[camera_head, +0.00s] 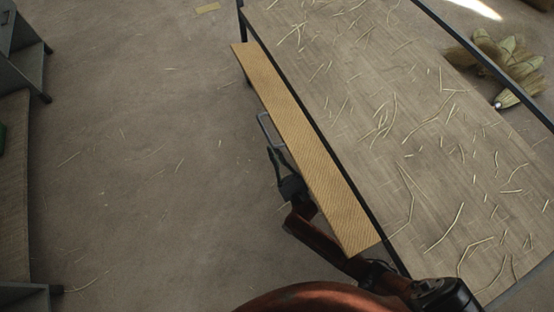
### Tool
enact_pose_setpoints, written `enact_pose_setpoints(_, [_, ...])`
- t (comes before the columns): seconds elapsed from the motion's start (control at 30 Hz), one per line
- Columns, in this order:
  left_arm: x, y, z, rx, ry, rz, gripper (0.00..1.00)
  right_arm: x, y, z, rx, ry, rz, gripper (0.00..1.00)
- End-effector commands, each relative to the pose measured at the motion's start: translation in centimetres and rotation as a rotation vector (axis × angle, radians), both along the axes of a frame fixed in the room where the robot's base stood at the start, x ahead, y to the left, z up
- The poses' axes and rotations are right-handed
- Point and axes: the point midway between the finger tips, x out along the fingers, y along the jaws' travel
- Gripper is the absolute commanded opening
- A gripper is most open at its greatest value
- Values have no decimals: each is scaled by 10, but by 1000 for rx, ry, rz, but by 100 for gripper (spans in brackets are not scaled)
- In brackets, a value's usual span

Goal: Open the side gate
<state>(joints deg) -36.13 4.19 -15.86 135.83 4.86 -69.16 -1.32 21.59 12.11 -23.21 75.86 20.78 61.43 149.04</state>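The side gate (300,140) is a long tan, wood-grained panel along the left edge of the work table (340,75). It lies close along the table's dark frame. A thin grey bar handle (266,130) sticks out from the gate's left side. My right gripper (275,151) is just below the handle, its dark fingers pointing up the picture near the handle's lower end. A small gap shows between the fingers. I cannot tell whether they touch the handle. My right arm covers part of the gate's lower end. My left gripper is not in view.
Straw pieces lie across the table. Several broom heads (505,65) lie on the floor beyond its right side. Grey shelving (22,55) stands at the far left. The floor (150,150) between shelving and gate is open, with scattered straw.

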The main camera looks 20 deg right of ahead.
Motion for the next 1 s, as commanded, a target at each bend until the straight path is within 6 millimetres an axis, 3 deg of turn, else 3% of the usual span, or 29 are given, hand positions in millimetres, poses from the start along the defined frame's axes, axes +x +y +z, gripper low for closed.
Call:
enact_pose_setpoints(0.1, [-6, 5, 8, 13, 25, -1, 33, 0, 3, 11, -3, -5, 5, 0])
enact_pose_setpoints(0.57, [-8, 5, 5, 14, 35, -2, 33, 0, 1, 5, -1, -1, 0, 0])
enact_pose_setpoints(0.73, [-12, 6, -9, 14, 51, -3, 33, 0, 1, -18, 1, 3, -1, 0])
enact_pose_setpoints(0.93, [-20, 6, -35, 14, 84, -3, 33, 0, -2, -59, 1, 8, -2, 0])
enact_pose_setpoints(1.0, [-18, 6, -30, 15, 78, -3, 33, 1, -5, -65, -5, 4, 3, 0])
